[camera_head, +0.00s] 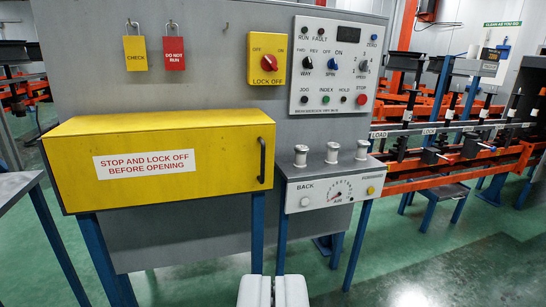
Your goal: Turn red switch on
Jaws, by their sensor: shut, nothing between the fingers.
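A yellow switch box (284,64) is fixed to the grey upright panel, above and right of the yellow cabinet. It bears a round red switch (269,62) in its middle, an OFF mark above and words reading LOCK OFF below. Which way the switch points is too small to tell for sure. My gripper (274,291) shows as two pale fingers at the bottom edge, side by side and shut, holding nothing. It is well below the switch in the picture and apart from everything.
A yellow cabinet (162,128) with a black handle juts out at left. A white control plate (337,66) with knobs and buttons is right of the switch box. A grey box (330,192) with several metal spindles stands below. Yellow and red tags (174,53) hang upper left.

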